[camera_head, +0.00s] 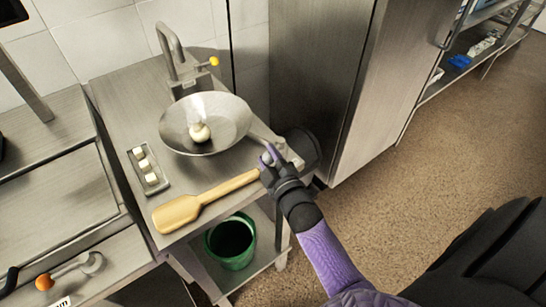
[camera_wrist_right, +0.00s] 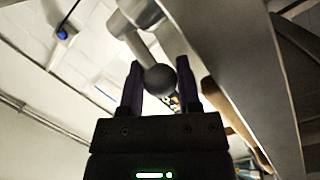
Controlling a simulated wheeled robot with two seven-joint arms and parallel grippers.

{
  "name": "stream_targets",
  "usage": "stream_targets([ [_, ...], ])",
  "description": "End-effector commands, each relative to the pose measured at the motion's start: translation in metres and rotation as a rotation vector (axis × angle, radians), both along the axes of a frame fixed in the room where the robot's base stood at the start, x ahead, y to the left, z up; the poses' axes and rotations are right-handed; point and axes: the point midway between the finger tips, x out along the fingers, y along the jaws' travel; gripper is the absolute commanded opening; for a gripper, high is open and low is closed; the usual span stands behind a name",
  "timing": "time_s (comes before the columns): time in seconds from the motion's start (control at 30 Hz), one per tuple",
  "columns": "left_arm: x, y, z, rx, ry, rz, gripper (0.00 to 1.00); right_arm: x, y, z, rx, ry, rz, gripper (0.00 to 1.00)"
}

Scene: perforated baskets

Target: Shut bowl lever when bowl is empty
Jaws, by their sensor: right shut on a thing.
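The metal bowl (camera_head: 178,128) stands tilted toward me on the steel counter under a tap-like stand. Pale round lumps (camera_head: 200,132) show in its middle. A metal lever (camera_head: 266,138) runs from the bowl's right side toward my right gripper (camera_head: 268,158). In the right wrist view, the lever's dark ball knob (camera_wrist_right: 160,80) sits between the two fingers of my right gripper (camera_wrist_right: 160,88), which is shut on it. My left gripper is not in view.
A wooden paddle (camera_head: 205,200) lies at the counter's front edge, its handle end close to my right gripper. A small tray (camera_head: 153,184) with white pieces sits left of the bowl. A green bucket (camera_head: 232,241) stands on the shelf below. A steel cabinet (camera_head: 315,70) rises behind right.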

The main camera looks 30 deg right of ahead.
Motion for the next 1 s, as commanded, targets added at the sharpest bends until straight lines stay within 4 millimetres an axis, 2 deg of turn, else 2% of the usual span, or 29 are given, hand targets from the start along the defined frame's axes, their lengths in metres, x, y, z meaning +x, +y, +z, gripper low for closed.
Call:
stream_targets([
  [0.27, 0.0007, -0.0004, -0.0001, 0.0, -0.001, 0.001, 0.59, 0.0002, 0.0002, 0.0002, -0.001, 0.001, -0.004, 0.0],
  [0.3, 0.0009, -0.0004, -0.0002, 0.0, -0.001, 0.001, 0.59, 0.0002, 0.0002, 0.0002, -0.001, 0.0, -0.004, 0.47],
  [0.43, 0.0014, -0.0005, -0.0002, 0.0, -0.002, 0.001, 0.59, 0.0001, 0.0003, -0.0001, -0.001, 0.0, -0.004, 0.75],
  [0.47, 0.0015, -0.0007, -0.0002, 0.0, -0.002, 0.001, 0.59, 0.0001, 0.0002, -0.0002, -0.001, 0.001, -0.003, 0.77],
  [1.0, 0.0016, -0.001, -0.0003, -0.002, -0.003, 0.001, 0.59, -0.0011, -0.0002, -0.0022, -0.002, 0.006, 0.01, 0.77],
])
